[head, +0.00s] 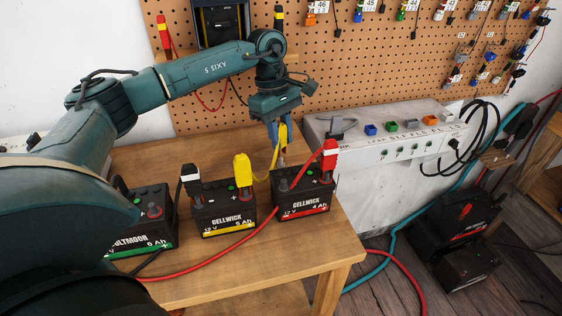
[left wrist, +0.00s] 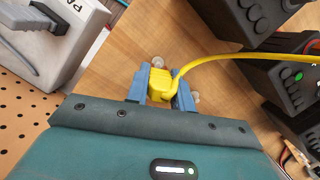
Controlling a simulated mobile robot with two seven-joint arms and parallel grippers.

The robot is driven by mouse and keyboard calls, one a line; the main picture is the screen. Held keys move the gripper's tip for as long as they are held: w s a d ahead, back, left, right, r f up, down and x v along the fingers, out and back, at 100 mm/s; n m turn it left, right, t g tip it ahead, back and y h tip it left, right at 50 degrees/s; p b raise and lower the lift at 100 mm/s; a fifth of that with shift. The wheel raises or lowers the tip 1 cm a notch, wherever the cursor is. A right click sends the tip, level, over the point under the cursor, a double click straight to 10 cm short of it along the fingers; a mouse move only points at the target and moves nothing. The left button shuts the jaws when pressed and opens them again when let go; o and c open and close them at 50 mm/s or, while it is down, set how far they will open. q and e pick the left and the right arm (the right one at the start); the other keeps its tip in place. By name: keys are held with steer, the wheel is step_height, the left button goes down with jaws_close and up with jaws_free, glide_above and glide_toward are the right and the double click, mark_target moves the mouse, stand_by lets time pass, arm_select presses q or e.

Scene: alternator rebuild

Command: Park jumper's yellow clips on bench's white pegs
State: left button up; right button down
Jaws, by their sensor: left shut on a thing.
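My left gripper (head: 279,135) points down over the back of the wooden bench, its blue fingers shut on a yellow clip (head: 284,133). The held clip also shows in the left wrist view (left wrist: 160,82), with the yellow cable running off to the right. The other yellow clip (head: 242,170) sits on the middle Cellwick 5 Ah battery (head: 226,211). Two pale round peg tops show beside the fingers in the left wrist view, one white peg (left wrist: 157,62) beyond the clip and one white peg (left wrist: 196,97) by the right finger. Whether the clip touches a peg is unclear. My right gripper is out of view.
A Cellwick 4 Ah battery (head: 301,196) with a red clip (head: 330,152) stands close in front of the gripper. A white power supply (head: 370,160) stands right, below the pegboard (head: 350,70).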

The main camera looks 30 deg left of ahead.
arm_select(q)
steer(key=shift+f+b, duration=0.85)
steer(key=shift+f, duration=0.4)
steer(key=o, duration=0.8)
steer(key=shift+r, duration=0.1)
step_height(320, 180, up, 9)
steer(key=p, duration=0.6)
steer(key=shift+f, duration=0.2)
steer(key=shift+f, duration=0.1)
